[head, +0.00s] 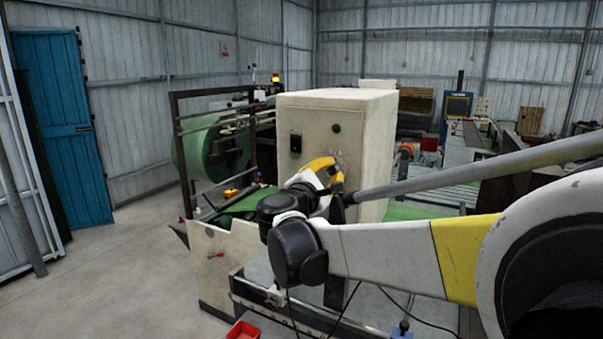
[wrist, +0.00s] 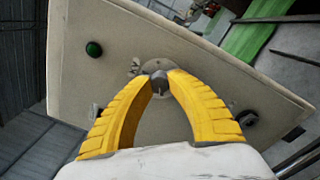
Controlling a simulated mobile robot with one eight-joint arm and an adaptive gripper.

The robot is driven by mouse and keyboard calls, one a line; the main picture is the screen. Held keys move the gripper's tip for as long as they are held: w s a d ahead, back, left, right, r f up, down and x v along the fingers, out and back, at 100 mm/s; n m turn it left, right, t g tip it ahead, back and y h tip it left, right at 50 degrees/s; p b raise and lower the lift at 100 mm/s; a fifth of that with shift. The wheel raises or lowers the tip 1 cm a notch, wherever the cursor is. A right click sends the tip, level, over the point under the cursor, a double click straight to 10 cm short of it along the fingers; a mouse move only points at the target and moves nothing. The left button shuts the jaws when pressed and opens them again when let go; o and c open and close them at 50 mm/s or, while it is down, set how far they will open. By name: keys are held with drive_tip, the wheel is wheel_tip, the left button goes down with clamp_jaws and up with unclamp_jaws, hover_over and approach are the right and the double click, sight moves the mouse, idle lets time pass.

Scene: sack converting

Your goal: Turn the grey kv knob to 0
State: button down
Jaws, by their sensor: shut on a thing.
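The grey kv knob (wrist: 158,88) is on the beige cabinet face, in front of a pale round dial plate (wrist: 157,65). Dark marks sit beside the plate, too small to read. My gripper (wrist: 159,76) has its two yellow fingers closed around the knob, with the tips meeting at it and partly covering it. In the head view my gripper (head: 338,178) is against the front of the cabinet (head: 318,180), below a green button (head: 337,128). The knob is hidden there behind the fingers. I cannot read which value the knob points to.
A black switch panel (head: 296,141) is left of the green button. In the wrist view a black knob (wrist: 246,118) sits on the same face. A grey bar (head: 480,170) crosses near my arm. A red tray (head: 243,331) is low in front. Open floor lies at left.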

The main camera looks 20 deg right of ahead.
drive_tip(key=shift+n, duration=0.6)
drive_tip(key=c, duration=1.2)
unclamp_jaws()
drive_tip(key=v, duration=1.2)
drive_tip(key=shift+f, duration=0.1)
